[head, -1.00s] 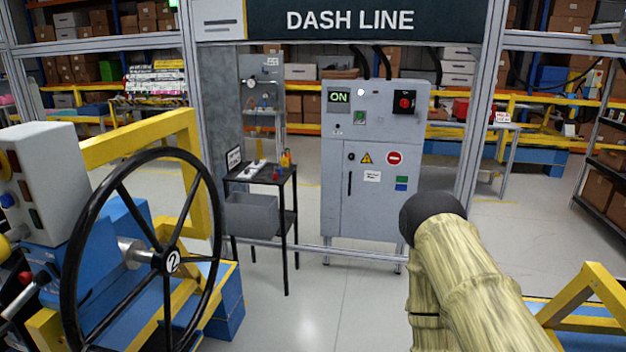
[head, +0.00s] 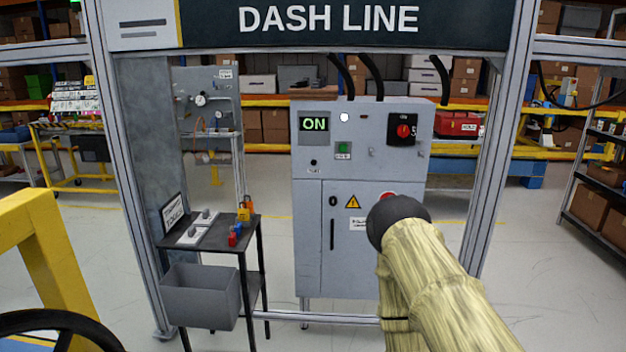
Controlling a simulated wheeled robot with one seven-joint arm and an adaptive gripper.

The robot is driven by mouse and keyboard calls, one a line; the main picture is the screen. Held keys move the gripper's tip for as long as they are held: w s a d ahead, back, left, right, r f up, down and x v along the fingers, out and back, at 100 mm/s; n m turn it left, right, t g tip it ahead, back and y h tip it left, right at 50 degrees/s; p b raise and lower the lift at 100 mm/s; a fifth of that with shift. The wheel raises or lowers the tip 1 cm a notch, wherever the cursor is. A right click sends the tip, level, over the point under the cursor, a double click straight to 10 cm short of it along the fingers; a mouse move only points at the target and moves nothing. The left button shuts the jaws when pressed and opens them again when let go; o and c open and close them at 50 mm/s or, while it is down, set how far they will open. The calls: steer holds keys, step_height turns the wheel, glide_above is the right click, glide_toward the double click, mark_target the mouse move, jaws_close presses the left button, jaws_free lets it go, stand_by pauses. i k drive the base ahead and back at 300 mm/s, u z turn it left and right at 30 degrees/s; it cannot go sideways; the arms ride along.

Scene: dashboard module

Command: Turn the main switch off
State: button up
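The main switch (head: 403,130) is a red rotary knob on a black square plate at the upper right of the grey electrical cabinet (head: 307,230). The cabinet's display (head: 314,124) reads ON in green, and a white lamp (head: 344,117) beside it is lit. My arm, in a pale yellow sleeve with a dark rounded end, reaches up from the lower right in front of the cabinet's lower door. It is below the switch in the picture and hides part of the door and a red sign. My gripper's fingers do not show.
A small black table (head: 215,235) with padlocks and a grey bin (head: 203,295) stands left of the cabinet. Metal frame posts (head: 505,140) flank the cabinet. A yellow frame (head: 40,245) and a black handwheel (head: 60,325) are at the lower left. Floor shows between the table and cabinet.

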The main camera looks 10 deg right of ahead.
mark_target(402, 130)
steer(key=z, duration=0.25)
steer(key=i, duration=1.45)
steer(key=z, duration=0.25)
